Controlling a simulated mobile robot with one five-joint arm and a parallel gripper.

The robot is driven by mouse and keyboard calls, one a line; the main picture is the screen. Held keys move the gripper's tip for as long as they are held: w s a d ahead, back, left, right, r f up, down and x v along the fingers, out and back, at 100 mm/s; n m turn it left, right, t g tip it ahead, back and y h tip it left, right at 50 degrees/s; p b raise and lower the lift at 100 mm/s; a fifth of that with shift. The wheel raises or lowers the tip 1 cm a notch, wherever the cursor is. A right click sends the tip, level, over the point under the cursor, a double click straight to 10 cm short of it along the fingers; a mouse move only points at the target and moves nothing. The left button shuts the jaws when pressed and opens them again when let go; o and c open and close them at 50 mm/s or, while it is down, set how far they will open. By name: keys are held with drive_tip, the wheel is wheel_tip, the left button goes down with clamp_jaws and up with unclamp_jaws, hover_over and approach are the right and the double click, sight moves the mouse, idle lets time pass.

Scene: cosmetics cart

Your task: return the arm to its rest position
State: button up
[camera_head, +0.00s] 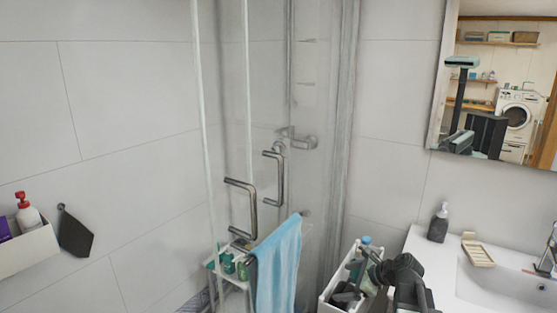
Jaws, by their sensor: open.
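My dark arm rises from the bottom edge right of centre, with my gripper (382,270) at its upper end. The gripper is open, beside the right side of a white cosmetics cart (327,289). It partly overlaps the cart's contents in the picture, and its fingertips are small and hard to make out. The cart holds several bottles and dark items, including a blue-capped bottle (366,241). I see nothing held clearly in the gripper.
A white washbasin counter (418,243) stands close on the right, with a dark soap dispenser (438,224) and a soap dish (478,250). A glass shower door with a blue towel (278,270) is left of the cart. A mirror (500,85) hangs at upper right.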

drive_tip(key=s+a+f+n+g+h, duration=0.1)
drive_tip(key=s+a+f+n+g, duration=0.15)
drive_tip(key=a+n, duration=0.4)
drive_tip(key=s+a+f+n+g+h, duration=0.15)
drive_tip(key=s+a+n, duration=0.25)
drive_tip(key=a, duration=0.5)
drive_tip(key=s+d+f+n+g+h, duration=0.2)
drive_tip(key=s+d+n, duration=0.4)
drive_tip(key=n, duration=0.6)
drive_tip(key=shift+s+f+g+h+p, duration=0.3)
drive_tip(key=shift+s+g+h, duration=0.3)
drive_tip(key=shift+h, duration=0.25)
drive_tip(key=shift+n, duration=0.25)
